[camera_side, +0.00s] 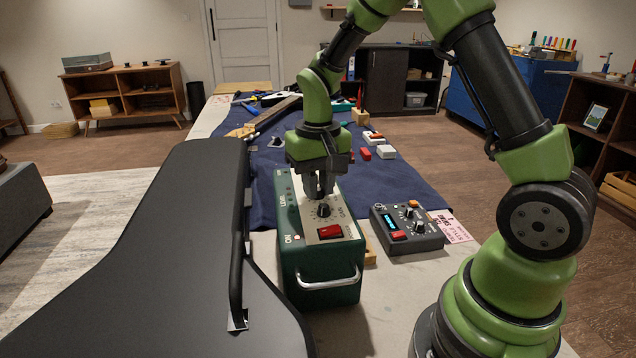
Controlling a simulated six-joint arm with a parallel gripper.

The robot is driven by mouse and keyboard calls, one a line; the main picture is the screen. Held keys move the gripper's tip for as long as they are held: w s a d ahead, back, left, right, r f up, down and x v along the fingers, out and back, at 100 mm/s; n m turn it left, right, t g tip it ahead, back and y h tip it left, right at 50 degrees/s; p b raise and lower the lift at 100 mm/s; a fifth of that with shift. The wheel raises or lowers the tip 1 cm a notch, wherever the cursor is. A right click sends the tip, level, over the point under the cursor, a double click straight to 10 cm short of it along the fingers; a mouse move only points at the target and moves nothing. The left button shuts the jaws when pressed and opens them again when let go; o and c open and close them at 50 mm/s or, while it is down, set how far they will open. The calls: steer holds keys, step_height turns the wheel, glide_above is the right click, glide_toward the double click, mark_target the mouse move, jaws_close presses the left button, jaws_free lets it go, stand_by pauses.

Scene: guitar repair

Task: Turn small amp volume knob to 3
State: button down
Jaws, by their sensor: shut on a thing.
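The small amp (316,272) is a dark green box with a light top panel, a red switch (330,231) and a metal handle at its front. A black knob (323,210) with marks around it shows on the panel, just in front of my fingertips. My gripper (318,193) points straight down over the panel, its fingers close together and shut on a knob there. The fingers hide much of what they hold, and I cannot tell whether it is the visible black knob or one behind it. The knob's number setting is too small to read.
A grey pedal box (407,232) with knobs and a red switch stands right of the amp. A large black case (150,270) with a raised edge lies close on the left. Tools and small red and white blocks lie on the blue mat (400,185) behind.

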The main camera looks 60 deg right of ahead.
steer(key=c, duration=1)
jaws_free()
steer(key=shift+c, duration=0.2)
step_height(320, 180, up, 10)
steer(key=s+a+r+n+t+y, duration=0.1)
steer(key=s+a+r+t, duration=0.2)
steer(key=s, duration=0.5)
steer(key=s+a+r+n+t+y, duration=0.1)
steer(key=s+a+r+t, duration=0.2)
steer(key=s, duration=0.5)
steer(key=shift+a+t, duration=0.6)
steer(key=shift+a, duration=0.55)
